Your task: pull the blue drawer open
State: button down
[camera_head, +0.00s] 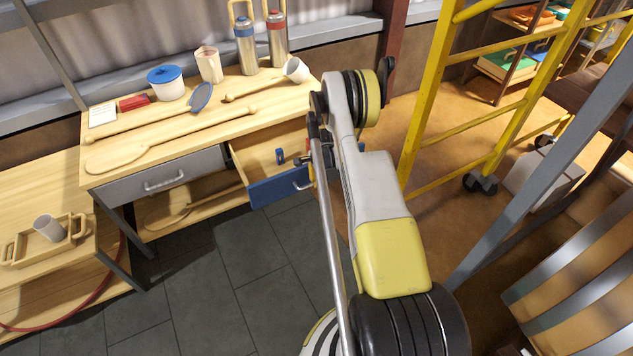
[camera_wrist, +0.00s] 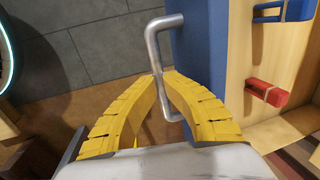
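The blue drawer (camera_head: 280,188) stands pulled out from the right side of the wooden workbench, its wooden inside showing. Its blue front also shows in the wrist view (camera_wrist: 203,65). The silver bar handle (camera_wrist: 153,45) is on that front; part of it shows in the head view (camera_head: 303,184). The yellow fingers of my gripper (camera_wrist: 162,76) close together around the handle bar, with the bar between their tips. In the head view my arm hides most of the gripper.
A blue piece (camera_wrist: 283,11) and a red piece (camera_wrist: 267,92) are in the drawer. A grey drawer (camera_head: 165,182) beside it is shut. A yellow ladder (camera_head: 433,90) stands to the right. Dark tiled floor (camera_head: 225,275) in front of the bench is clear.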

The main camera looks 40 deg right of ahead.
jog(key=shift+w+f, duration=0.1)
jog(key=c, duration=1.4)
grip_release()
jog(key=r, duration=0.4)
jog(key=s+r, duration=0.1)
jog(key=r, duration=0.3)
jog(key=s+r, duration=0.1)
jog(key=r, duration=0.2)
jog(key=shift+s+a+r, duration=0.15)
jog(key=shift+a+r, duration=0.15)
jog(key=shift+r, duration=0.1)
